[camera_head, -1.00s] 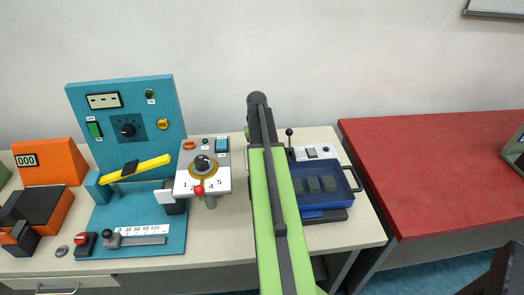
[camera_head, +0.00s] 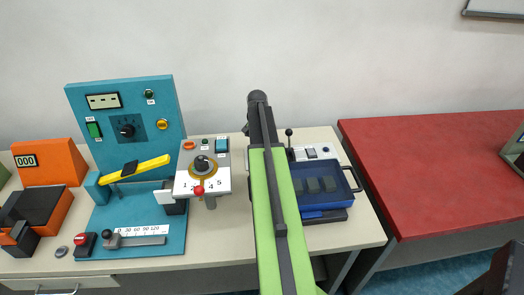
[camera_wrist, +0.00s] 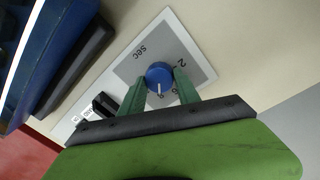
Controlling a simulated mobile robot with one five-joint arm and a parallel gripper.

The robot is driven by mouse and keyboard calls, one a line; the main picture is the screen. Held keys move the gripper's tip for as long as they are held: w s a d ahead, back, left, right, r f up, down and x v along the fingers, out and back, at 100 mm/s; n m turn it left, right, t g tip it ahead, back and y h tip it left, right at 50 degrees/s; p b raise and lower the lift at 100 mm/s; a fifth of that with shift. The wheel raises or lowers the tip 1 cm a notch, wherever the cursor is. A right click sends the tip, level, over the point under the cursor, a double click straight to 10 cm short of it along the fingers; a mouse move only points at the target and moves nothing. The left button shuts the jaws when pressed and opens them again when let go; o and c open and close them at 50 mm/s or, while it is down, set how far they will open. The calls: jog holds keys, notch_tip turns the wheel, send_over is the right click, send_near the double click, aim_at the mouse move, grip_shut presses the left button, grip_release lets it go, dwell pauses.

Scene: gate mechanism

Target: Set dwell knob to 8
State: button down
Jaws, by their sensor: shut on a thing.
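The dwell knob (camera_wrist: 160,74) is a round blue knob with a white pointer line, on a grey plate (camera_wrist: 128,68) marked "sec" in the wrist view. Its pointer line points down in the picture, toward my gripper's palm. A "2" and another digit show at its right; the other marks are hidden or too small to read. My gripper (camera_wrist: 158,80) has its two green fingers on either side of the knob, shut on it. In the head view my arm hides the knob and the fingers.
A blue tray-like box (camera_head: 322,190) with a dark handle stands right of my arm. A dial unit with a red ball (camera_head: 199,190) stands left of it. A teal gate panel (camera_head: 160,97) and orange counter (camera_head: 47,165) are farther left. A red table (camera_head: 430,170) is at right.

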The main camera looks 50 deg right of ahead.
jog(key=shift+s+d, duration=0.1)
jog(key=shift+d, duration=0.05)
jog(key=c, duration=0.9)
grip_release()
jog(key=shift+r, duration=0.1)
jog(key=shift+r+p, duration=0.3)
jog(key=shift+p, duration=0.1)
jog(key=r+p, duration=1.1)
jog(key=w+r+p, duration=0.1)
jog(key=r+p, duration=0.4)
jog(key=shift+a+r+p, duration=0.25)
jog(key=shift+p, duration=0.05)
